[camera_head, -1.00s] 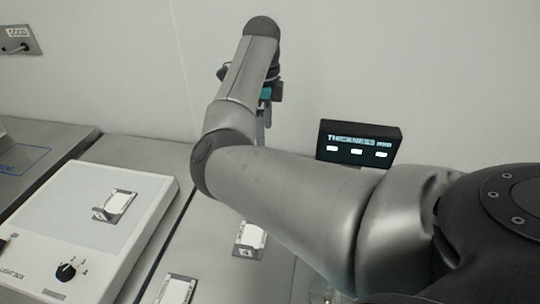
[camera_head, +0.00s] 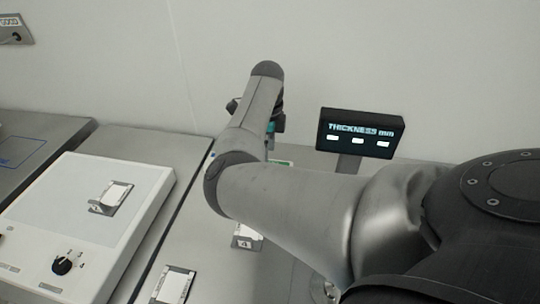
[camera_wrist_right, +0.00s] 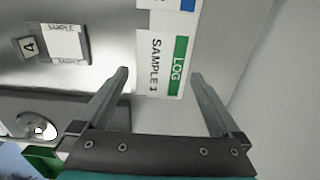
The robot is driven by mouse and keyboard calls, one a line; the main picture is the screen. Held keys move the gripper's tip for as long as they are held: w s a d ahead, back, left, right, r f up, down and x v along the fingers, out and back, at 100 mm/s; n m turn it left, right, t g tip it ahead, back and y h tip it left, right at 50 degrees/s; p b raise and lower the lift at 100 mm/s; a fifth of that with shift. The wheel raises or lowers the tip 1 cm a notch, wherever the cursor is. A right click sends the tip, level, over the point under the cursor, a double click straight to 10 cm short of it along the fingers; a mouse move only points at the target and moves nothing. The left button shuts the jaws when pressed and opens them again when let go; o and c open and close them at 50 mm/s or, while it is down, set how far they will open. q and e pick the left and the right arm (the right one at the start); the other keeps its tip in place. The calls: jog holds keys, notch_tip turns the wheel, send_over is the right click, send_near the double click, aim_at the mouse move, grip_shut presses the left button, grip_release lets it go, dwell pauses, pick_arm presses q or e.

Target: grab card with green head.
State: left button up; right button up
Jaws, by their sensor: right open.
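The card with the green head (camera_wrist_right: 165,65) is white, with a green strip reading "LOG" and black text "SAMPLE" below it. It lies on the grey bench top, and its green edge also shows behind my right arm in the head view (camera_head: 283,163). My right gripper (camera_wrist_right: 160,75) is open, its two fingers on either side of the card in the picture. Nothing is held between them. In the head view, my arm hides its fingertips and most of the card. My left gripper is not in view.
A blue-headed card (camera_wrist_right: 180,4) lies beside the green one. A tile marked 4 and a small plate with a white label (camera_wrist_right: 64,43) lie nearby. A black thickness display (camera_head: 360,133) stands right of my arm. A light box (camera_head: 75,215) is at left; a wall rises behind.

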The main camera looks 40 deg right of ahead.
notch_tip(320, 180, down, 3)
jog(key=shift+s+d+f, duration=0.1)
jog(key=shift+s+d, duration=0.05)
jog(key=c, duration=1)
